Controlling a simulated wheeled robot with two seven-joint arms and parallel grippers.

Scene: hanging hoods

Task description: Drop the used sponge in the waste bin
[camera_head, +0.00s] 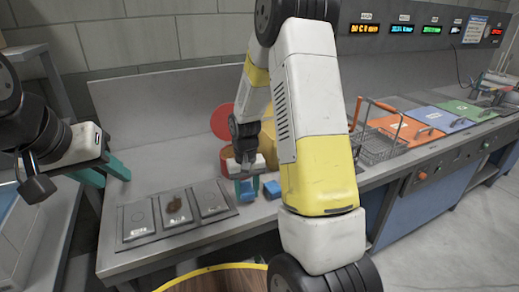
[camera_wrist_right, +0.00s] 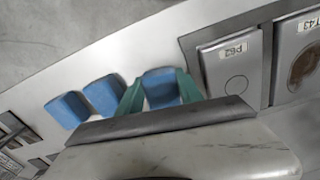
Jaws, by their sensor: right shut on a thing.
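My right gripper (camera_head: 247,188) is low over the counter, its teal fingers on either side of a blue sponge-like block (camera_wrist_right: 160,87) in the right wrist view. It is shut on this block. Two similar blue blocks (camera_wrist_right: 104,95) (camera_wrist_right: 68,110) lie beside it on the counter; one blue block (camera_head: 272,189) shows right of the gripper in the head view. I cannot tell by looks which is the used one. My left gripper (camera_head: 104,172) is open and empty at the left. A round, yellow-rimmed container (camera_head: 215,279) at the bottom edge may be the bin; it is partly cut off.
An orange tub with a red lid (camera_head: 222,121) stands behind my right gripper. A wire basket (camera_head: 380,145) and coloured lids (camera_head: 440,118) are at the right.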

